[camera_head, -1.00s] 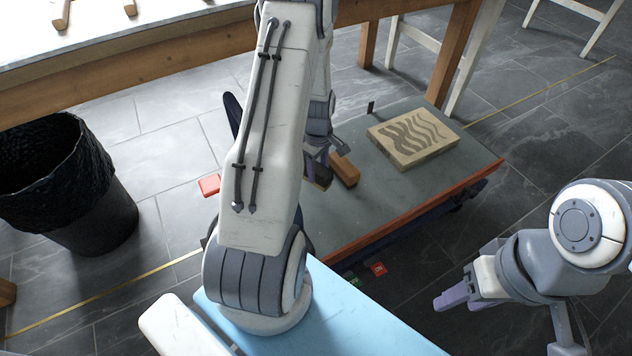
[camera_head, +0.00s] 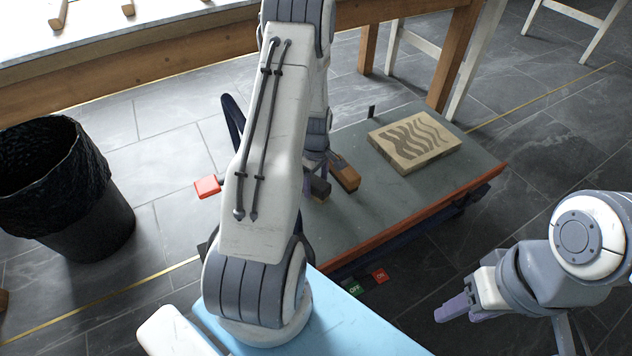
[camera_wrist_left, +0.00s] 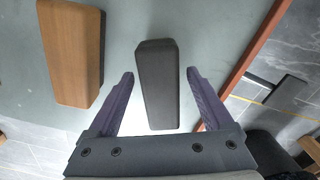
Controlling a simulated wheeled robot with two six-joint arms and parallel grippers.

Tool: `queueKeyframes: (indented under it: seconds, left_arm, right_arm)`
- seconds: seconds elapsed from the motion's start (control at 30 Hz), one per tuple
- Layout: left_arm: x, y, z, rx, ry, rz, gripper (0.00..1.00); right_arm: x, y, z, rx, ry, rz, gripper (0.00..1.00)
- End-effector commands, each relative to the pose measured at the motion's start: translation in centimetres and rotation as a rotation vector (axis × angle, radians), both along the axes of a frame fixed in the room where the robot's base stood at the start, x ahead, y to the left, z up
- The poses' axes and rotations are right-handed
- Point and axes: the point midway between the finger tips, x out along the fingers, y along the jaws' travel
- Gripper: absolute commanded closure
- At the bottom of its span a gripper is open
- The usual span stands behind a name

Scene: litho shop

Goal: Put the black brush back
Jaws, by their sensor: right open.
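The black brush (camera_head: 319,188), a dark block, shows beside a wooden brown block (camera_head: 345,173) at the near left of the cart top, partly hidden by my left arm. My left gripper (camera_head: 317,165) points down over it, partly hidden in the head view. In the left wrist view the black brush (camera_wrist_left: 156,85) lies between the two spread purple fingers (camera_wrist_left: 161,73), with a gap on each side. The brown block (camera_wrist_left: 75,52) lies left of the fingers. My right gripper (camera_head: 455,308) is open and empty, low at the right, away from the cart.
The low grey-topped cart (camera_head: 390,205) has an orange edge. A carved wood block (camera_head: 413,138) lies at its far right. A black bin (camera_head: 65,195) stands at the left. A wooden bench (camera_head: 150,65) runs along the back. The cart's middle is clear.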

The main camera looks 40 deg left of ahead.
Motion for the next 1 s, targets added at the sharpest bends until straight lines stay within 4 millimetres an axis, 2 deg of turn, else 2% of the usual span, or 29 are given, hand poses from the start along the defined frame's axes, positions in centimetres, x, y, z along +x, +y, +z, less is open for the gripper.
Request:
queueKeyframes:
  seconds: [0.27,0.37,0.73,0.9,1.0]
  left_arm:
    - [0.0,0.0,0.5,0.000,0.000,0.000,0.15]
    - [0.0,0.0,1.8,0.000,0.000,0.000,0.15]
    - [0.1,0.0,9.7,0.001,-0.002,0.000,0.15]
    - [0.0,0.0,11.7,0.001,-0.001,0.000,0.15]
    - [0.0,0.0,12.2,-0.001,0.001,0.000,0.15]
  right_arm:
    - [0.0,0.0,0.2,0.000,0.000,0.000,0.50]
    - [0.0,0.0,1.0,0.000,0.000,0.000,0.50]
    - [0.0,0.0,4.9,0.000,0.000,0.000,0.50]
    - [0.0,0.0,5.7,0.000,0.000,0.000,0.50]
    - [0.0,0.0,5.8,0.000,0.000,0.000,0.50]
